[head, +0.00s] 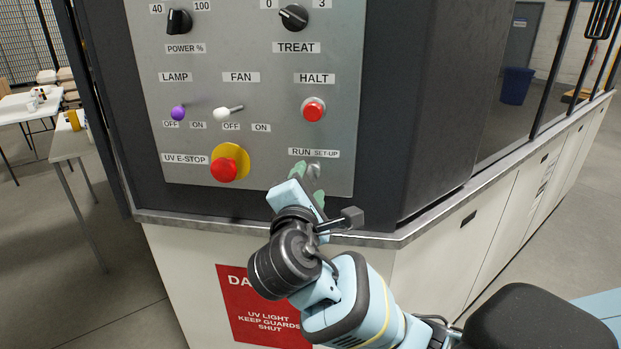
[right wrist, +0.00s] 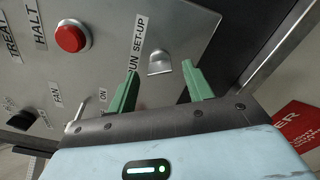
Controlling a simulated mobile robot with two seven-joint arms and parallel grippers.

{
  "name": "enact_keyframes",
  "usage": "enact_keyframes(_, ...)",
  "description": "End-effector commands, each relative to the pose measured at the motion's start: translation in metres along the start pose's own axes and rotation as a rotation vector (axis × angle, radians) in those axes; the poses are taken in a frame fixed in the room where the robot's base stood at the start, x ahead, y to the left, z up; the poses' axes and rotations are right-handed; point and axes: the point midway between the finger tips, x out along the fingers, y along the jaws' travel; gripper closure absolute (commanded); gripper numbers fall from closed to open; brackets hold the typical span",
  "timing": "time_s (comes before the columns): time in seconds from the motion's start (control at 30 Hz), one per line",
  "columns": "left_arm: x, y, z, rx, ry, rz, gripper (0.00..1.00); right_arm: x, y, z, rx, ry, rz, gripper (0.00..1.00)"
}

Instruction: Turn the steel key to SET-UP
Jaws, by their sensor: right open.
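The steel key (head: 315,170) sits under the RUN / SET-UP label (head: 314,153) at the lower right of the grey control panel (head: 345,120). It also shows in the right wrist view (right wrist: 160,62) as a small metal tab standing out from the panel. My right gripper (head: 309,183) is just in front of it. Its two green fingers (right wrist: 158,80) are spread, one on each side of the key, with a gap to each. In the head view the fingers partly hide the key, and I cannot tell which label it points to. My left gripper is out of view.
Above the key is the red HALT button (head: 313,109). To its left is the red UV E-STOP knob (head: 224,169) on a yellow base. A metal ledge (head: 370,238) runs below the panel.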

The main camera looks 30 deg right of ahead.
Motion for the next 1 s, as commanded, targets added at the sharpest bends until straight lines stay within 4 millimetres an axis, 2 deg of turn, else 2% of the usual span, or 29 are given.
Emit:
enact_keyframes(0.2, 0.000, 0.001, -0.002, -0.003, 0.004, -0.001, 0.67, 0.023, 0.000, 0.000, -0.001, -0.001, 0.001, 0.49)
enact_keyframes(0.57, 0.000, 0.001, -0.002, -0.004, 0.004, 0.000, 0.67, 0.029, 0.000, 0.000, 0.002, 0.001, 0.000, 0.49)
enact_keyframes(0.9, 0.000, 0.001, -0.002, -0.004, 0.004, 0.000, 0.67, 0.029, 0.000, 0.000, 0.001, 0.001, 0.000, 0.92)
enact_keyframes(1.0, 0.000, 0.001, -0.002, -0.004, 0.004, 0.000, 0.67, 0.028, 0.000, 0.000, 0.002, 0.001, 0.000, 0.94)
